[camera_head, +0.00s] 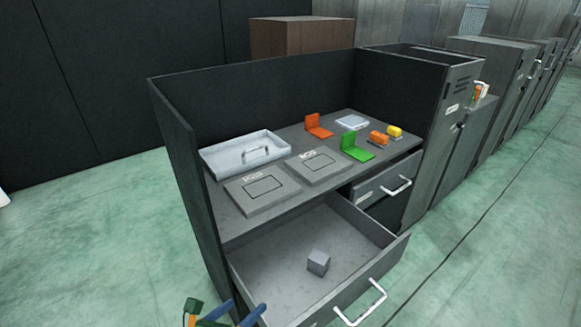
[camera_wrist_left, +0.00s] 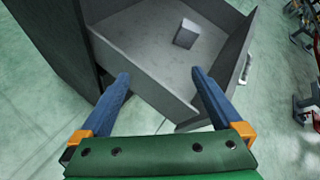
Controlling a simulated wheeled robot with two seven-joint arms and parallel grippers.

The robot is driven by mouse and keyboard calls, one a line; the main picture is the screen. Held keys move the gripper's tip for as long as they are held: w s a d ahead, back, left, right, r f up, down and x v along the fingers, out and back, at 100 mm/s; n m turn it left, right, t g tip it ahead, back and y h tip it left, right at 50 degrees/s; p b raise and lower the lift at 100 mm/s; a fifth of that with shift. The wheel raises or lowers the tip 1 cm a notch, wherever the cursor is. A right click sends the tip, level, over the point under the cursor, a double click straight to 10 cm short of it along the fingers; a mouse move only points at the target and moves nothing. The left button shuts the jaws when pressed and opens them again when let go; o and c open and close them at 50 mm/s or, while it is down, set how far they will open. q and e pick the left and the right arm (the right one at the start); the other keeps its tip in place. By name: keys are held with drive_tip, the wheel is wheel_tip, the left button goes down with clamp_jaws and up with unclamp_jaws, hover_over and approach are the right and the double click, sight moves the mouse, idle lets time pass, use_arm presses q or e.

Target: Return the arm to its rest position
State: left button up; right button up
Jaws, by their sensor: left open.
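My left gripper (camera_head: 246,307) shows at the bottom edge of the head view, just outside the near left corner of the open lower drawer (camera_head: 345,232). Its two blue fingers are spread apart with nothing between them. The gripper (camera_wrist_left: 160,74) also shows in the left wrist view, with the fingers pointing toward the drawer's outer side. A grey cube (camera_head: 318,262) lies on the drawer floor, apart from the fingers; it also shows in the left wrist view (camera_wrist_left: 186,34). Most of my left arm is out of frame. My right gripper is not in view.
The worktop carries a grey tray (camera_head: 211,162), flat panels (camera_head: 261,189), and orange (camera_head: 317,128) and green (camera_head: 354,150) brackets. A smaller upper drawer (camera_head: 375,188) is partly open at right. A dark side wall (camera_head: 185,170) stands left. Open floor (camera_head: 90,245) lies left.

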use_arm(q)
drive_tip(key=s+a+f+n+g+y, duration=0.25)
drive_tip(key=s+a+f+n, duration=0.3)
drive_tip(key=f+n, duration=0.5)
drive_tip(key=s+a+f+n+g+y, duration=0.2)
drive_tip(key=s+a+f+n+y, duration=0.15)
drive_tip(key=s+f+n, duration=0.45)
drive_tip(key=s+f+n+g, duration=0.2)
drive_tip(key=s+f+n, duration=0.2)
drive_tip(key=s+n, duration=0.4)
drive_tip(key=s+d+f+n+g, duration=0.1)
drive_tip(key=s+f+n+g, duration=0.2)
drive_tip(key=s+n, duration=0.5)
drive_tip(key=s+f, duration=0.1)
drive_tip(key=s, duration=0.2)
drive_tip(key=shift+d+f, duration=0.2)
drive_tip(key=shift+f, duration=0.15)
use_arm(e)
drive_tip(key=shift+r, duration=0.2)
use_arm(q)
drive_tip(key=shift+w, duration=0.1)
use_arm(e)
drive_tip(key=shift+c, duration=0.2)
